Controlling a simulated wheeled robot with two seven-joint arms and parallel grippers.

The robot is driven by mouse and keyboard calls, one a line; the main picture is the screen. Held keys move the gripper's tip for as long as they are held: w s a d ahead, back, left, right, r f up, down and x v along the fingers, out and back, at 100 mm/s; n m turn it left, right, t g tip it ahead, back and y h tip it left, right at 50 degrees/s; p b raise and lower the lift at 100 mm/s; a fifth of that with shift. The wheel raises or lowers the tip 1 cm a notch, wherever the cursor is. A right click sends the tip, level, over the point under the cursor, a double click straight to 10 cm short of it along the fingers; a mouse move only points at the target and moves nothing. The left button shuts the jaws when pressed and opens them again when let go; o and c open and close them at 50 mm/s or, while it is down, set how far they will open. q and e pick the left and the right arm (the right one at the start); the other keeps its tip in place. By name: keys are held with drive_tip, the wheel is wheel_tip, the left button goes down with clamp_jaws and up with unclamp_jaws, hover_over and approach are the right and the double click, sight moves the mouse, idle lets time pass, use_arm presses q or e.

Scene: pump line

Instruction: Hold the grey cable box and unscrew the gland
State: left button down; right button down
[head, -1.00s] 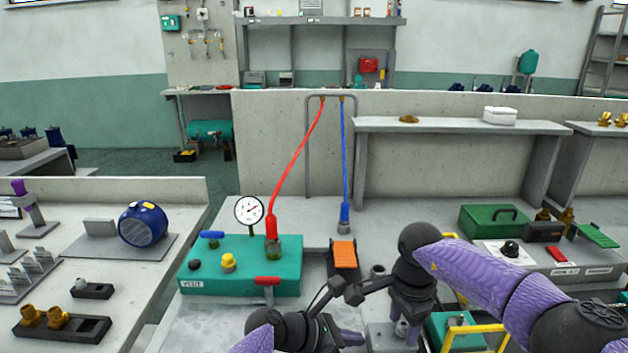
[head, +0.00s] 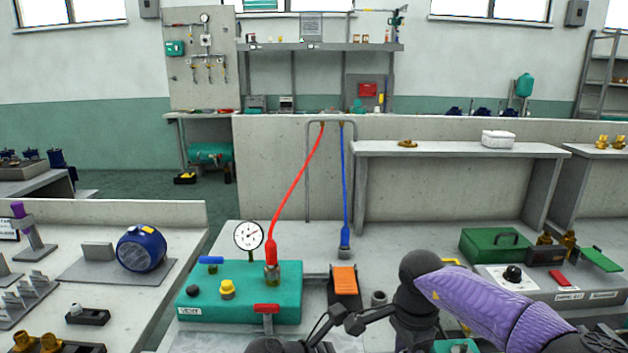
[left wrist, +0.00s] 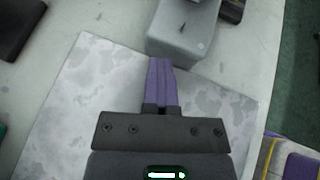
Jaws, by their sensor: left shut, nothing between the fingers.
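The grey cable box (left wrist: 183,32) shows at the top of the left wrist view, on the pale bench. Its upper face has a small dark mark and a small round spot; I cannot make out the gland. My left gripper (left wrist: 161,62) is shut with its purple fingers together and nothing between them. Its fingertips point at the near side of the box; whether they touch it I cannot tell. In the head view the box is below the picture. My right arm (head: 490,300) reaches in from the right, and its fingers are out of view.
A teal pump unit (head: 205,310) with gauge (head: 248,235) and red hose (head: 290,200) stands left of centre. An orange-topped block (head: 344,280) and a blue hose (head: 345,190) are close by. Green case (head: 490,246) and control panel sit at right. A blue motor (head: 141,249) is at left.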

drive_tip(key=n, duration=1.4)
drive_tip(key=shift+n, duration=0.4)
drive_tip(key=c, duration=0.6)
unclamp_jaws()
drive_tip(key=shift+o, duration=0.2)
drive_tip(key=shift+r, duration=2.1)
